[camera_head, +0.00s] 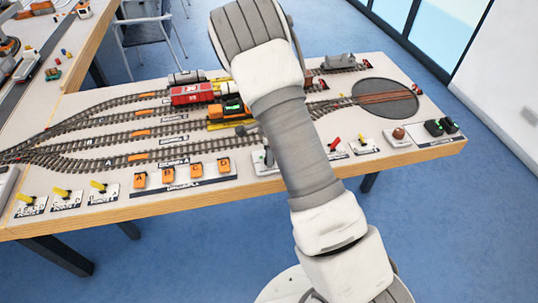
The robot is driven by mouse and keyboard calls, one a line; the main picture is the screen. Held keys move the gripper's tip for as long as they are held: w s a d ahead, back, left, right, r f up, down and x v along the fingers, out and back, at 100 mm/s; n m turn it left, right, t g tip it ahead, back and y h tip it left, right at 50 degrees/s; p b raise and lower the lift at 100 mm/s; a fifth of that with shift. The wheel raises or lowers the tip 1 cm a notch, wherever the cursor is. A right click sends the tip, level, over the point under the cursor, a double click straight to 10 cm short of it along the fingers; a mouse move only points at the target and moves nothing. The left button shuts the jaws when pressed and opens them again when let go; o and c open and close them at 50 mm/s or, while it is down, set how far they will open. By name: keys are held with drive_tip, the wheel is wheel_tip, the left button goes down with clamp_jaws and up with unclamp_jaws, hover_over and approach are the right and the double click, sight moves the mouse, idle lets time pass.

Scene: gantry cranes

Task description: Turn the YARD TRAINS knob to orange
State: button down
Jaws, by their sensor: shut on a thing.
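My arm rises through the middle of the view and covers part of the model railway table (130,207). My gripper is not visible, and whatever it touches is hidden behind the arm. I cannot make out a knob labelled YARD TRAINS. A small white control plate (263,168) shows partly at the arm's left edge. Its control is mostly covered, and its label and setting are unreadable.
Orange buttons (168,176) and yellow levers (61,192) line the front edge. A red wagon (192,94), yellow-and-dark locomotive (232,108) and turntable (386,98) stand behind.

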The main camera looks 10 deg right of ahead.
drive_tip(key=shift+c, duration=2.3)
unclamp_jaws()
drive_tip(key=shift+r, duration=0.1)
wheel_tip(320, 180, up, 17)
drive_tip(key=s+p, duration=0.1)
drive_tip(key=p, duration=0.1)
drive_tip(key=shift+r, duration=0.15)
